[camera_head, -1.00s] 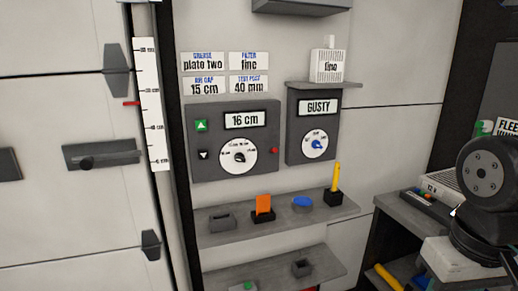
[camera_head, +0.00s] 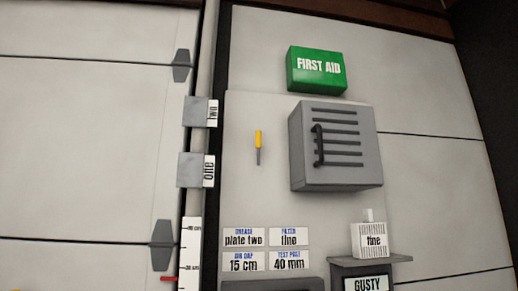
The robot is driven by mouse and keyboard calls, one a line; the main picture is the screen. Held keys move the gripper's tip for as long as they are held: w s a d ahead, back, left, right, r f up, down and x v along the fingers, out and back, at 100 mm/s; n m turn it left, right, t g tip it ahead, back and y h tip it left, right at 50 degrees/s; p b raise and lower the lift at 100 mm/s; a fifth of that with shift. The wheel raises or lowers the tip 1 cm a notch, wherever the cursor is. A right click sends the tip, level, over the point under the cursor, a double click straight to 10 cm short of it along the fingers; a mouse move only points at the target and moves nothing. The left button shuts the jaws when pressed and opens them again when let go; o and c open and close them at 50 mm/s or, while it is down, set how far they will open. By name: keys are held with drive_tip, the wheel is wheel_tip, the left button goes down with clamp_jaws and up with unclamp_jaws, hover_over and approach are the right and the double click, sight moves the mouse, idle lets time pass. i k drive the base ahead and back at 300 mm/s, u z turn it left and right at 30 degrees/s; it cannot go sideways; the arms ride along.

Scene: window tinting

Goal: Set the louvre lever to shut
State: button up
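A small lever (camera_head: 258,142) with a yellow upper part and a grey lower part is on the pale wall panel in the head view. It stands almost upright, yellow end up. No marks for its positions can be made out. To its right is a grey louvre box (camera_head: 370,150) with several dark horizontal slats and a dark vertical bar at the left of the slats. Whether the slats are open or shut cannot be told. My gripper is not in view.
A green FIRST AID box (camera_head: 318,70) hangs above the louvre box. Labels (camera_head: 268,249) and a grey shelf (camera_head: 371,260) with a white filter (camera_head: 369,240) are below. Plates marked two (camera_head: 200,111) and one (camera_head: 196,170) stick out at left. The wall around the lever is clear.

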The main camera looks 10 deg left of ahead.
sight(258, 134)
drive_tip(key=k, duration=0.55)
drive_tip(key=u, duration=0.55)
drive_tip(key=i, duration=0.95)
drive_tip(key=u, duration=0.05)
